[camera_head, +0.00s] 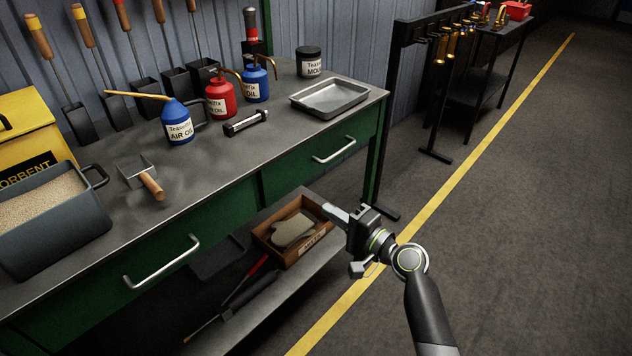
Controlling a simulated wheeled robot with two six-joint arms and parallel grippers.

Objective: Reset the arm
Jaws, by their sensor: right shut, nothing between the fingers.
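My right arm comes in from the bottom right of the head view. Its gripper (338,215) is shut and empty. It points left, in front of the workbench (225,150) and, in the picture, beside the wooden box (278,232) on the lower shelf. I cannot tell the exact gap between the fingertips and the box. My left arm and gripper are not in view.
On the bench stand blue and red oil cans (220,97), a metal tray (329,98), a scoop (140,178) and a grey bin of granules (45,220). A black rack (437,90) stands at the back. The floor right of the yellow line (450,185) is clear.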

